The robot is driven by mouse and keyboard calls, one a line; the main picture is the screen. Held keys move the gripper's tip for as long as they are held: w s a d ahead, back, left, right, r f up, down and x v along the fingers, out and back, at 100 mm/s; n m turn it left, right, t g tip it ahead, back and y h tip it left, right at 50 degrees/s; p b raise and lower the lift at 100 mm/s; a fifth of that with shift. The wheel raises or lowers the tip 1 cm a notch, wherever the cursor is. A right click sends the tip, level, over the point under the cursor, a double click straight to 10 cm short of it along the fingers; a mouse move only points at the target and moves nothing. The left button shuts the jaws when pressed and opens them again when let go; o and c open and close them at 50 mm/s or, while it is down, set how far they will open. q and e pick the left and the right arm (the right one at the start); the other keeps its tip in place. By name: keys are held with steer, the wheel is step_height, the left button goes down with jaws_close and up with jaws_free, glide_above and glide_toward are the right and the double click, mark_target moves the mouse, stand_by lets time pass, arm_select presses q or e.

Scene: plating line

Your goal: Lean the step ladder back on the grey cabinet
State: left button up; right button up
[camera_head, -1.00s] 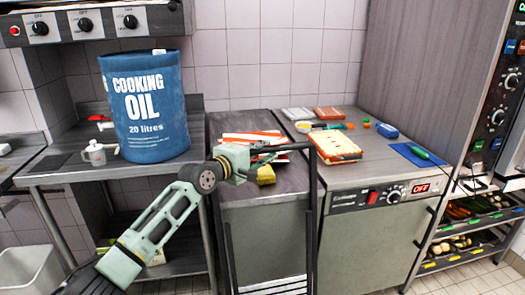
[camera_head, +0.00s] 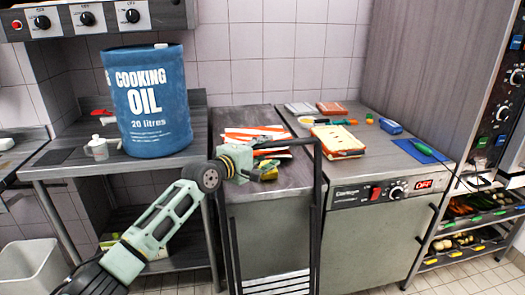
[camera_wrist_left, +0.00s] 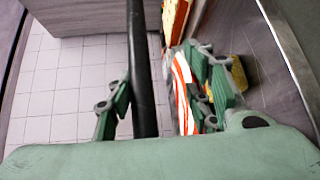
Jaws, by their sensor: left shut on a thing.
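The step ladder (camera_head: 317,205) is a dark, narrow frame standing upright in front of the grey cabinet (camera_head: 270,240). Its pale treads (camera_head: 275,284) show low down, and its top bar is near counter height. My left gripper (camera_head: 243,160) is shut on the ladder's frame near the top left. In the left wrist view the dark ladder bar (camera_wrist_left: 140,70) runs between the fingers. Whether the ladder touches the cabinet I cannot tell. My right gripper is not in view.
On the counter behind lie red-and-white packaging (camera_head: 250,133) and a yellow sponge (camera_head: 268,173). A blue cooking oil drum (camera_head: 150,105) stands on the left table. An appliance with a red OFF display (camera_head: 424,184) is on the right. A white bin (camera_head: 30,270) stands at lower left.

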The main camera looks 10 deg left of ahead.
arm_select(q)
steer(key=v, duration=1.2)
step_height(320, 180, up, 8)
steer(key=p, duration=0.9)
stand_by(0.4)
